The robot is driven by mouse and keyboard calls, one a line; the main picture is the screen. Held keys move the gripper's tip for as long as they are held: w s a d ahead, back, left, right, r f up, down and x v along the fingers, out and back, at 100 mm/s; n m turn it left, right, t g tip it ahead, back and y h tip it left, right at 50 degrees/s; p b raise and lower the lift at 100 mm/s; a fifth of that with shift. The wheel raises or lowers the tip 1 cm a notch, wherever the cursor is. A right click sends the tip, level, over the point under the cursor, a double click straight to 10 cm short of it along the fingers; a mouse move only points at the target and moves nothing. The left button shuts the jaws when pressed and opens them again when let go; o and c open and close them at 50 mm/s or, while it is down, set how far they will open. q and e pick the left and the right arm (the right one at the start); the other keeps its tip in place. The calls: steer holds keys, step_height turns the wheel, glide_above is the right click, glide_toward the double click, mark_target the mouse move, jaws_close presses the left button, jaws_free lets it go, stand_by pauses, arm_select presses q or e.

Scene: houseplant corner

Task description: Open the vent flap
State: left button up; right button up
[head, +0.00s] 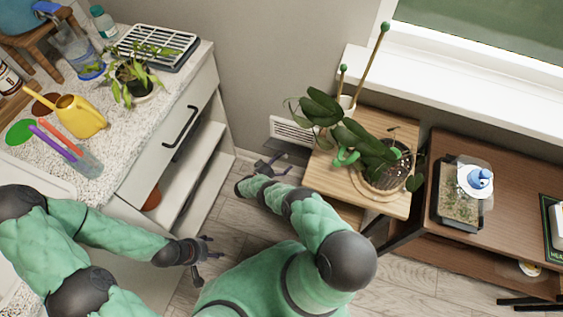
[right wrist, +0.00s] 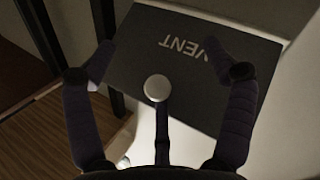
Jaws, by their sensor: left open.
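The vent (head: 292,132) is a white slatted grille low on the wall, left of the wooden stand. A dark flap (head: 288,151) juts out below its slats. In the right wrist view the flap (right wrist: 200,65) is a dark panel with upside-down "VENT" lettering. A pale round knob (right wrist: 157,88) shows in front of it. My right gripper (head: 273,166) is at the flap; its fingers (right wrist: 160,75) are spread on either side of the knob, and I cannot tell whether they touch anything. My left gripper (head: 207,247) is open and empty beside the cabinet.
The wooden stand (head: 340,181) with a potted plant (head: 365,145) is close on the right of my right arm. The drawer cabinet (head: 165,150) is on the left, with a yellow watering can (head: 80,118) on top. Floor is free between them.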

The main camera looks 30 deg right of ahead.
mark_target(282, 150)
steer(key=shift+s+a+f, duration=0.1)
steer(key=shift+a+f, duration=0.05)
steer(key=shift+f, duration=0.15)
steer(key=shift+c, duration=0.8)
steer(key=shift+r, duration=0.1)
steer(key=shift+s+a+r, duration=0.1)
steer(key=shift+a+r, duration=0.05)
steer(key=shift+r, duration=4.8)
steer(key=shift+a, duration=0.1)
steer(key=s+a+f, duration=0.2)
steer(key=a+f, duration=0.2)
steer(key=a, duration=0.7)
steer(key=shift+a, duration=0.25)
